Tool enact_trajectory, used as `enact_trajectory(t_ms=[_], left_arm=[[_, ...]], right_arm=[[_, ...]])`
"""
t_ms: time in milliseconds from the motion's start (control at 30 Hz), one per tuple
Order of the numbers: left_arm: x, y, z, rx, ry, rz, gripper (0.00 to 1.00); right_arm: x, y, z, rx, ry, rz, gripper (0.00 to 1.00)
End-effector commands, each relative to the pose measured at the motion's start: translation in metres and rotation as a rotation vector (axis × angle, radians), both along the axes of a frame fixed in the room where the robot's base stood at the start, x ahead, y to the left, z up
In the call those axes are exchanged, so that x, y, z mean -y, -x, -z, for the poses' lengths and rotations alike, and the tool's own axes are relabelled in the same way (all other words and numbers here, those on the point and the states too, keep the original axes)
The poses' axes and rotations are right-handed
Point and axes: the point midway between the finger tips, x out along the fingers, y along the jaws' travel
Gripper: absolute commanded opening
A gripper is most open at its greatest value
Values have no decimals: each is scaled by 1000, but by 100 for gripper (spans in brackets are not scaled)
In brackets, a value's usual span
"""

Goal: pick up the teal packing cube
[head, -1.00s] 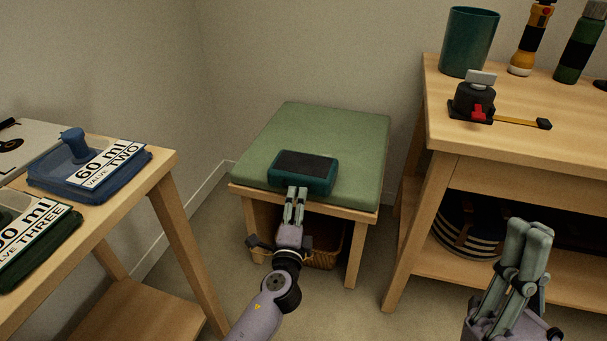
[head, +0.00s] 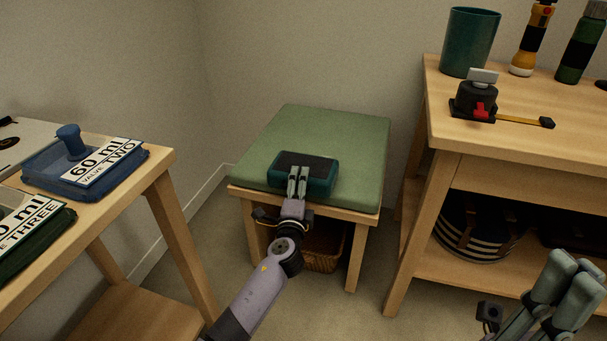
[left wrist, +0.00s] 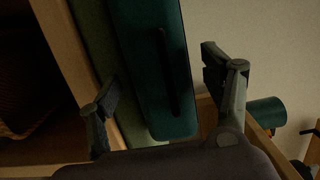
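The teal packing cube (head: 321,183), with a dark mesh top, lies flat on the green cushion (head: 340,130) of a low wooden bench, near its front edge. My left gripper (head: 298,178) is at the cube's near side, its fingertips overlapping the cube in the head view. In the left wrist view the gripper (left wrist: 162,95) is open, with its fingers wide apart. The teal cube (left wrist: 155,60) shows between them, with a dark strip along its face. I cannot tell whether a finger touches it. My right gripper (head: 570,280) looks shut and empty at the lower right.
A wicker basket (head: 323,248) stands under the bench. The workbench at right bears a teal cup (head: 469,42), a tape measure (head: 477,100) and flashlights (head: 532,40).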

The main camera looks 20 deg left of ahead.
Motion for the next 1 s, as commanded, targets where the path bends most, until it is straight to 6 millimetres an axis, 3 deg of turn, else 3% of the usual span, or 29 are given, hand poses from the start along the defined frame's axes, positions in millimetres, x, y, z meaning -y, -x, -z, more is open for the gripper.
enact_trajectory(t_ms=[867,1000], left_arm=[[0,0,0,0,0,0,13],[1,0,-1,2,0,1,12]], right_arm=[[0,0,0,-1,0,0,0],[0,0,0,-1,0,0,0]])
